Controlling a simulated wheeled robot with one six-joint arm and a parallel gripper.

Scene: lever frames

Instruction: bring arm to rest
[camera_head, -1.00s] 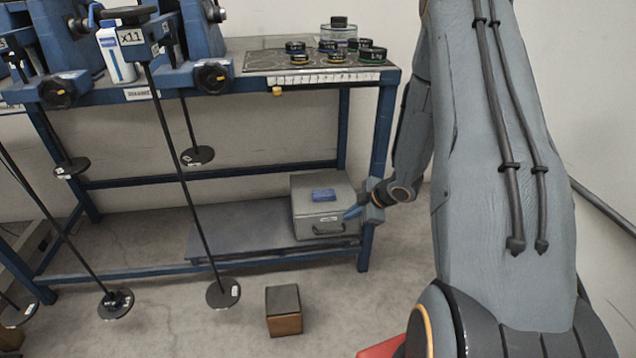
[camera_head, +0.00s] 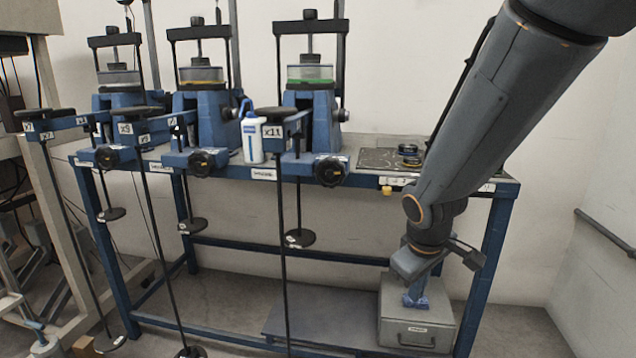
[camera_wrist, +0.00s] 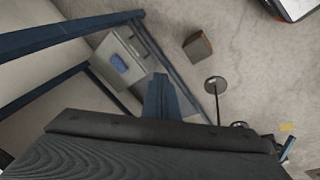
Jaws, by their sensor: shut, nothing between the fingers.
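My arm reaches down from the upper right in the head view, in front of the blue bench's right end. My gripper (camera_head: 415,296) points downward and overlaps the grey metal box (camera_head: 402,328) in the picture; I cannot tell how far apart they are. In the wrist view the blue fingers (camera_wrist: 160,96) are together, with nothing between them. The grey box (camera_wrist: 133,45), with a blue item (camera_wrist: 118,62) on its lid, lies beyond them to the upper left.
The blue bench (camera_head: 350,174) carries several lever presses (camera_head: 313,110) and a white bottle (camera_head: 252,138). Long rods with hanging discs (camera_head: 299,238) stand in front. A brown block (camera_wrist: 197,46) sits on the floor. A wall rail (camera_head: 605,233) is at right.

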